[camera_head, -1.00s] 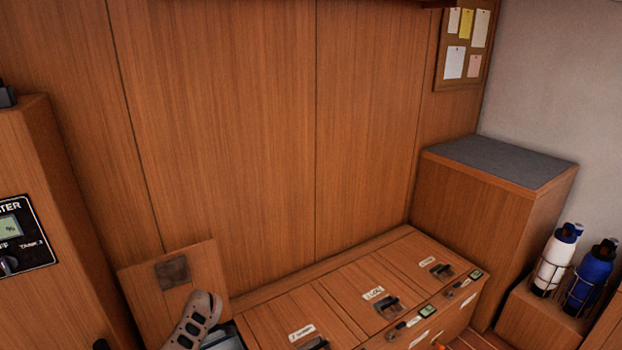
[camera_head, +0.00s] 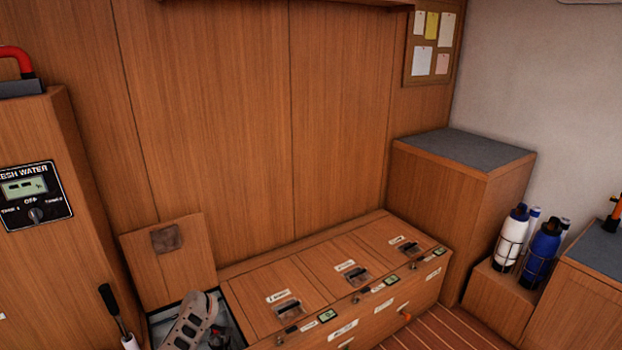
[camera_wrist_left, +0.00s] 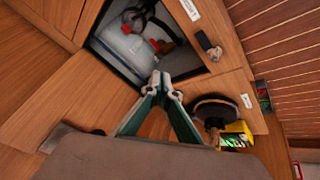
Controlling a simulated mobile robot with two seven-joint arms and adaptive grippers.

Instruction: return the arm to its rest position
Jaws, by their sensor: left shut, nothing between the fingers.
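My left gripper (camera_wrist_left: 162,82) is in the left wrist view, its green-and-white fingers together and nothing held between them. Its tips point towards the near edge of an open locker compartment (camera_wrist_left: 105,62). Inside the compartment are a clear plastic container (camera_wrist_left: 122,42) and red fittings (camera_wrist_left: 165,46). In the head view the open compartment (camera_head: 160,318) is at the lower left, partly hidden, with its wooden lid (camera_head: 185,270) raised against the wall. My right gripper is in neither view.
A row of closed locker lids (camera_head: 275,285) runs to the right of the opening. A fresh water panel (camera_head: 35,197) is on the left cabinet. A black lever handle (camera_head: 110,300) rises beside the compartment. Bottles (camera_head: 512,238) stand in racks at right. Striped floor (camera_head: 455,320) shows clear.

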